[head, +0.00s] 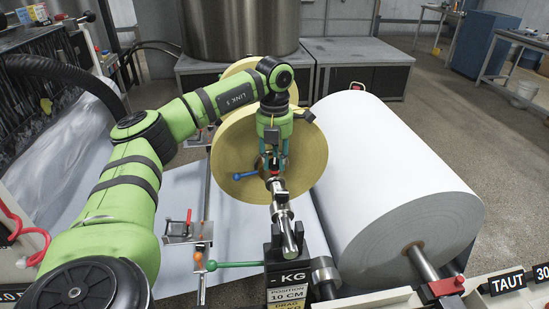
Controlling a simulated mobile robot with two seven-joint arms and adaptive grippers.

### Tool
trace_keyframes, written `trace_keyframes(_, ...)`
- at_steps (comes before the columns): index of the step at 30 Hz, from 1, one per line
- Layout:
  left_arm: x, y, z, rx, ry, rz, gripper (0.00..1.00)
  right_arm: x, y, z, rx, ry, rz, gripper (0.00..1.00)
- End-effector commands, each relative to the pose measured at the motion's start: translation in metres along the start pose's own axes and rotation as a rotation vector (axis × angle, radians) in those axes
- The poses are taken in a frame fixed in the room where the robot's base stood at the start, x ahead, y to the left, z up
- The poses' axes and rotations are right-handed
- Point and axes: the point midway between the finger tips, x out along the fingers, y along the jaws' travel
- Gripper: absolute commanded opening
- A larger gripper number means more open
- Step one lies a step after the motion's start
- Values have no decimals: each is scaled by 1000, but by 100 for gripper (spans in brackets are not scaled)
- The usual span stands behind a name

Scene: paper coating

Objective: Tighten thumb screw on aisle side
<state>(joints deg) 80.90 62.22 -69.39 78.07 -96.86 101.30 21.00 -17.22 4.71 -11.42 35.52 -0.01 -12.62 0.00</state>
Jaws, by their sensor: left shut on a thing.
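My left arm comes in from the left and reaches over the machine. My left gripper (274,165) points down in front of a large yellow disc. My right gripper is not in view.
The yellow disc (315,155) stands right behind the gripper. A large white paper roll (385,170) lies close on the right. A green-handled lever (235,264) and a blue-knobbed lever (243,176) stick out on the left. The aisle floor at right is clear.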

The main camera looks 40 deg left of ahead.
Motion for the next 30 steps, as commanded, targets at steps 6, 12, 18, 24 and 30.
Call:
trace_keyframes(6,0,0,0,30,2,0,0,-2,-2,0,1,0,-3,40)
trace_keyframes(12,-1,0,0,126,3,-1,0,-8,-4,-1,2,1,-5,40)
trace_keyframes(18,-1,0,0,290,3,-1,0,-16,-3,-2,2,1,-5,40)
trace_keyframes(24,-1,0,-1,481,3,-1,0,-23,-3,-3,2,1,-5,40)
trace_keyframes(30,-1,0,-1,670,3,-1,0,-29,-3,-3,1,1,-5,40)
